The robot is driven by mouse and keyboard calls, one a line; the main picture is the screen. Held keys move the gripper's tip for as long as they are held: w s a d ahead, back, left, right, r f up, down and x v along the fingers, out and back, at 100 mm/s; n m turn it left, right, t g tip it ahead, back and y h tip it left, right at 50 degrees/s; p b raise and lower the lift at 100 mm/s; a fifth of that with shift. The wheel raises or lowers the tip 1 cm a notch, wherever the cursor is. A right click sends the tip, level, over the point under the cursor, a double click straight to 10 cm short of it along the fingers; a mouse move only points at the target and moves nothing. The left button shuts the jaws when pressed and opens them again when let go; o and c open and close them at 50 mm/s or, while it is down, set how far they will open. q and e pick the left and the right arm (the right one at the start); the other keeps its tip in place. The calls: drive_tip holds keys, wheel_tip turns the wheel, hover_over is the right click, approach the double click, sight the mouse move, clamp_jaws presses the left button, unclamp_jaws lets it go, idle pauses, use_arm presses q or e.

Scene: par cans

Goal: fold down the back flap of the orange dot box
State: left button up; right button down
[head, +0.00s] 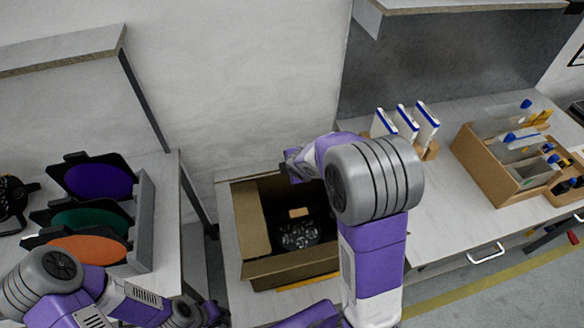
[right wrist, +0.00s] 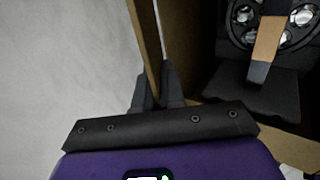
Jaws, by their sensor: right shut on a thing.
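The open brown cardboard box (head: 290,268) stands on the low surface in the middle of the head view. A black par can (head: 298,236) with several round lenses lies inside; its lenses (right wrist: 270,30) also show in the right wrist view. I see no orange dot on the box. My right arm reaches over the box and hides its right side. My right gripper (right wrist: 158,90) is shut on a cardboard panel (right wrist: 148,40) at the box's back edge, seemingly the back flap. My left gripper (head: 195,312) is low at the left, apart from the box; its jaws are unclear.
Purple, green and orange filters (head: 88,248) in black frames stand in a grey rack on the left table. A cardboard carton (head: 487,170) with clear panels and white-and-blue upright items (head: 405,122) stand on the right bench. The wall is close behind the box.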

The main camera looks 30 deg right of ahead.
drive_tip(key=c, duration=1.3)
unclamp_jaws()
drive_tip(key=shift+p+v, duration=1.25)
drive_tip(key=shift+v, duration=2.55)
